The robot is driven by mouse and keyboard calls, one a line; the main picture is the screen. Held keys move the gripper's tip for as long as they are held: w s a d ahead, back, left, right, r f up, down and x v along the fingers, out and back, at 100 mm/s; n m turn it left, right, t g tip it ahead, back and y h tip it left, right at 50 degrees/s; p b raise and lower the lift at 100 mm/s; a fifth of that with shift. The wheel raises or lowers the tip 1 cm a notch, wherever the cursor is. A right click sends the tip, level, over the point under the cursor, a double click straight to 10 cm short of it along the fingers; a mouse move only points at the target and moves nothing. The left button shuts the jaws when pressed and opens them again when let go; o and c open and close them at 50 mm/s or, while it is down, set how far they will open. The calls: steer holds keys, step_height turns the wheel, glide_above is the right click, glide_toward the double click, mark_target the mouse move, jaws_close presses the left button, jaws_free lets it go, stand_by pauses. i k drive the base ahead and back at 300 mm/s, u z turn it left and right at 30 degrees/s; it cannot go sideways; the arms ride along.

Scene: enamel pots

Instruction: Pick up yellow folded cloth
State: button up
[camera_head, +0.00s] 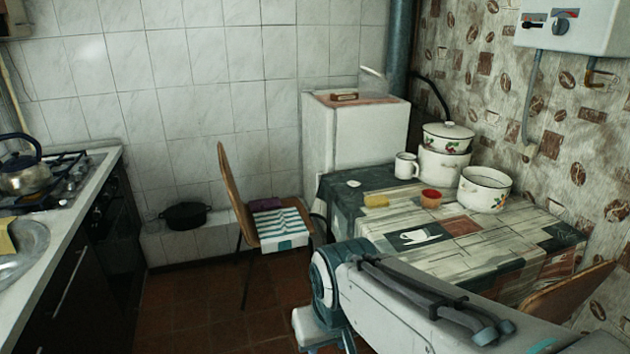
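My arm crosses the lower right, in front of the table. My gripper is not in view.
A chair (236,195) with a striped cloth (281,228) stands left. Floor between counter and chair is clear.

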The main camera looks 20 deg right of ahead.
mark_target(379, 201)
steer(key=i, duration=3.1)
steer(key=z, duration=1.35)
steer(key=i, duration=0.4)
steer(key=z, duration=1.65)
